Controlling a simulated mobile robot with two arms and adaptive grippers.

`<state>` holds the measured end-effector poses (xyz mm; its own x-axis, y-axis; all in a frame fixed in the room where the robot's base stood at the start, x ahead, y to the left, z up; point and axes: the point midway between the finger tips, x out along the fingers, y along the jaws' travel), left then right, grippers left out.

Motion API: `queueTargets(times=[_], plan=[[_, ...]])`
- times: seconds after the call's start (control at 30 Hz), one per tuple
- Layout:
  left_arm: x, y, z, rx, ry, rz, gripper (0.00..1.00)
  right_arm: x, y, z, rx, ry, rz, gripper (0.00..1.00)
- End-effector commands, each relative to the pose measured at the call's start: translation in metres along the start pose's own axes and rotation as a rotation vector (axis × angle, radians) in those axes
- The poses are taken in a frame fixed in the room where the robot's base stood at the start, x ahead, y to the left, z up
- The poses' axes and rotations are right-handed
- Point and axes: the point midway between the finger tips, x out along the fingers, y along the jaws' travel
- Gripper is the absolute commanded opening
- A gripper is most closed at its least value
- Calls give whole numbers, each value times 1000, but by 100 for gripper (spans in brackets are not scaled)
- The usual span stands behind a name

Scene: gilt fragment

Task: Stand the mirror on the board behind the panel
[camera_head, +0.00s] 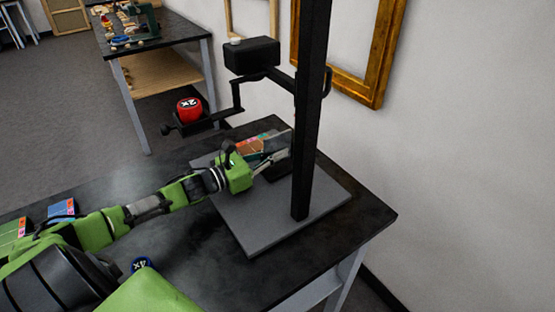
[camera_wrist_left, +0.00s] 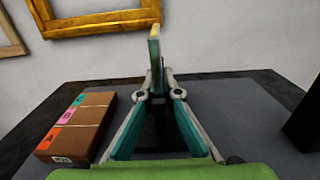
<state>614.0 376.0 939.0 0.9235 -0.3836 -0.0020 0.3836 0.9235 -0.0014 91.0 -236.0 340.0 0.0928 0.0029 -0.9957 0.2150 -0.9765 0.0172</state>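My left gripper (camera_head: 283,156) is over the grey board (camera_head: 245,222). In the left wrist view its fingertips (camera_wrist_left: 161,76) close on a thin upright plate (camera_wrist_left: 155,48), seen nearly edge-on; it looks like the mirror. In the head view the plate is hard to make out against the dark shapes by the post. A brown block with teal, pink and orange labels (camera_wrist_left: 82,125) lies left of the fingers on the board; it also shows in the head view (camera_head: 252,145). I cannot tell for sure which thing is the panel. My right gripper is not in view.
A black post (camera_head: 309,120) rises from the board close to the right of my gripper, with a dark arm and box (camera_head: 252,55) attached. The black table (camera_head: 190,236) holds a blue roll (camera_head: 141,264) and coloured boxes (camera_head: 62,208). The board's front is clear.

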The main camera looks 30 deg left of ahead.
Motion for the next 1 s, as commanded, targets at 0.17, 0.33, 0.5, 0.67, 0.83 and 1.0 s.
queueTargets(times=[0.17, 0.33, 0.5, 0.67, 0.83, 1.0], plan=[[0, 0, -1, 3, -4, -1, 0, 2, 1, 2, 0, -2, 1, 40], [0, 0, -4, 2, 0, 0, 22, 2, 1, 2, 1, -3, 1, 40], [0, 0, -4, 1, 0, 0, 22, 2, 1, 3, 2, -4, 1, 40], [-1, 0, -3, 1, 0, 0, 22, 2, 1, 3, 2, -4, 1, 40], [-11, 0, -2, -1, 2, 0, 22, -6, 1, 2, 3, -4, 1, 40], [-35, 0, 0, -3, 3, 2, 22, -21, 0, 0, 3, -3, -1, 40]])
